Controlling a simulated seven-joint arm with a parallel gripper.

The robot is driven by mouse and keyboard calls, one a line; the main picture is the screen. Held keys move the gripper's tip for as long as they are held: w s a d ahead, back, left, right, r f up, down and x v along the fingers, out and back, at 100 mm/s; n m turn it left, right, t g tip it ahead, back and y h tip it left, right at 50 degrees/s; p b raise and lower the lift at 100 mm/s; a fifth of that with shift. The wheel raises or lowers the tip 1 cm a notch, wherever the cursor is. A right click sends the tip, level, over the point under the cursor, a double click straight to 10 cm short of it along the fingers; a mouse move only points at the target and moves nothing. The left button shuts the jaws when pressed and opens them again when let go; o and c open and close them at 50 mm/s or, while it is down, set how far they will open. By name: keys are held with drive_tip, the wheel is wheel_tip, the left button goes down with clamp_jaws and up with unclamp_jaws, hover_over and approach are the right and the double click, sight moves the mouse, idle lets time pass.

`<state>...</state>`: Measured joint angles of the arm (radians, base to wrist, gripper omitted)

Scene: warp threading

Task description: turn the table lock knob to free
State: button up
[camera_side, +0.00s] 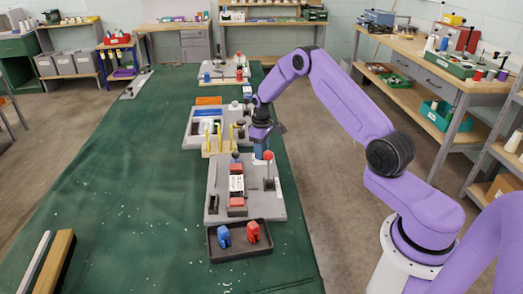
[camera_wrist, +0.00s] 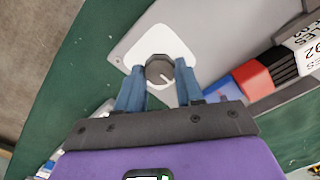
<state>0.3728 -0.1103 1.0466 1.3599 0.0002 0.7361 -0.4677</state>
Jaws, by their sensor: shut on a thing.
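The lock knob (camera_wrist: 159,70) is a round dark grey knob with a pale pointer line, on a white plate (camera_wrist: 150,42) at the corner of a grey board. In the wrist view my gripper (camera_wrist: 159,71) has its two blue fingers on either side of the knob, shut on it. The pointer line slants toward the lower right; I can read no lock or free marking. In the side view my gripper (camera_side: 261,152) points down at the far right of the grey board (camera_side: 219,180), and the knob is hidden there.
A red-topped lever (camera_side: 268,156) stands close to my gripper. Red blocks (camera_side: 237,202) and a labelled piece lie along the board. A dark tray (camera_side: 216,248) with a blue and a red piece sits in front. A yellow-pegged rack (camera_side: 217,143) stands behind.

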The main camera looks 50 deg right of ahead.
drive_tip(key=shift+w+r, duration=0.1)
idle(0.3)
drive_tip(key=o, duration=1)
drive_tip(key=shift+o, duration=0.2)
wheel_tip(320, 180, up, 17)
drive_tip(key=shift+r, duration=0.2)
